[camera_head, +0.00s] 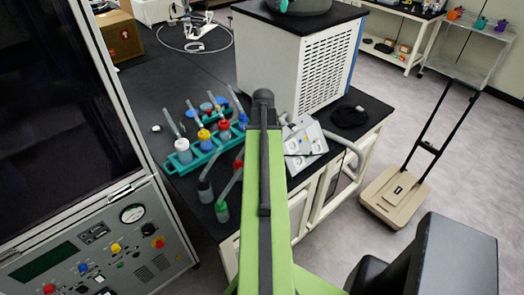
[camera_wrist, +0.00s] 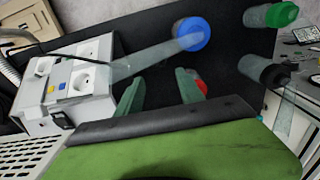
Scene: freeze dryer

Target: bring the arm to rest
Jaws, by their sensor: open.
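My green arm (camera_head: 265,200) reaches out over the black bench in the head view, and its far end hides my gripper there. In the wrist view my gripper (camera_wrist: 158,90) shows two green fingers standing apart, with nothing seen held between them. A tube with a blue cap (camera_wrist: 190,34) appears beyond the fingers. A red cap (camera_wrist: 201,87) shows beside the right finger, partly hidden by it. I cannot tell from the picture how far the fingers are from these tubes.
A teal rack (camera_head: 181,166) with several capped tubes stands left of my arm. A white socket box (camera_head: 308,140) and a freeze dryer (camera_head: 320,75) are to its right and behind. A control cabinet (camera_head: 100,245) stands at left, a flat cart (camera_head: 396,196) on the right floor.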

